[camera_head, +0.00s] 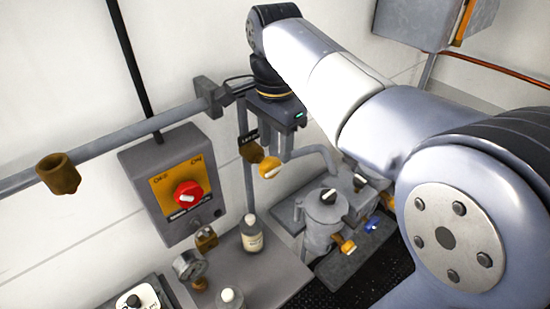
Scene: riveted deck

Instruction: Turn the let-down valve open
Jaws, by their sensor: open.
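A small dark label (248,137), partly hidden and too small to read fully, sits on a thin upright pipe. Just below it is a brown valve body (252,152) with a yellow-orange knob (269,168) bearing a pale mark; I take this to be the let-down valve, though I cannot confirm it. My gripper (266,143) points down at the valve, open, with its fingers above and around the label and valve area. I cannot tell whether a finger touches the valve. Nothing shows held between the fingers.
A grey switch box (160,205) with a red knob (188,194) hangs on the left wall. A labelled bottle (251,236), a gauge (189,265) and a grey metal vessel (324,213) with yellow (347,245) and blue (372,225) handles stand below. A wall rail (110,140) runs behind.

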